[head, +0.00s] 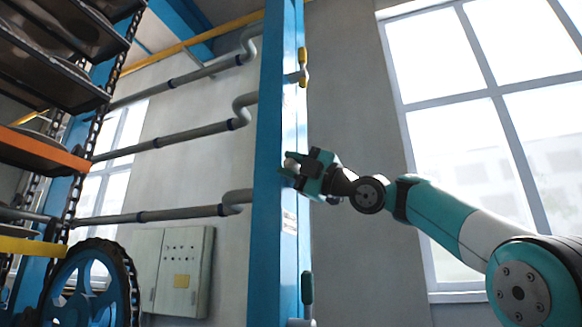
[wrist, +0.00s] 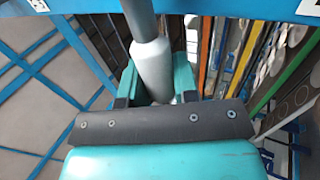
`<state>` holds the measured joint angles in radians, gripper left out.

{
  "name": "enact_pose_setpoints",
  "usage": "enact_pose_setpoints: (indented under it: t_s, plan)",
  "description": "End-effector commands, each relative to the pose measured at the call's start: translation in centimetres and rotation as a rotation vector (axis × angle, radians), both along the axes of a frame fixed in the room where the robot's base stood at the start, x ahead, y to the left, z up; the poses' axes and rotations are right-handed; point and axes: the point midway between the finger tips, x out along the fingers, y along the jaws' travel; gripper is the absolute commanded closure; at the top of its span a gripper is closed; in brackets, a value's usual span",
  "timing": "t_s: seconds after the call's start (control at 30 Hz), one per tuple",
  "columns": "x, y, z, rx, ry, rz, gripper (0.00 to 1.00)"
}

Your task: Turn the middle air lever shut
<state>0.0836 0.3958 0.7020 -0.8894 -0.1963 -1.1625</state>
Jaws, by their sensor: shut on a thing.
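My gripper (head: 290,166) is at the right side of the blue post, at middle height between an upper and a lower lever. It is shut on the middle air lever, a pale grey rounded piece (wrist: 154,72) that stands between the two teal fingers in the wrist view. In the head view the fingers hide most of this lever, so I cannot tell its exact angle. The upper lever (head: 302,66) is yellow and points along the post. The lower lever (head: 307,288) is dark green and is also upright along the post.
The blue post (head: 266,200) stands directly left of my gripper. Grey pipes (head: 180,137) run to it from the left. A rack with chains (head: 75,160), a blue wheel (head: 92,290) and a control cabinet (head: 180,272) are farther left. A window (head: 480,130) is behind my arm.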

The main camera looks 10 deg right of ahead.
Motion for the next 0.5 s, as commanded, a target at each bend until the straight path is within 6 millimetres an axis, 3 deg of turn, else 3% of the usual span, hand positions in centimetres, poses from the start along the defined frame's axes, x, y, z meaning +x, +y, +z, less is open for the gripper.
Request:
enact_pose_setpoints:
  t_s: [0.47, 0.5]
  plan:
    - [0.02, 0.06, -0.24, -0.011, -0.009, 0.003, 1.0]
    - [0.01, 0.07, -0.25, -0.011, -0.009, 0.003, 0.67]
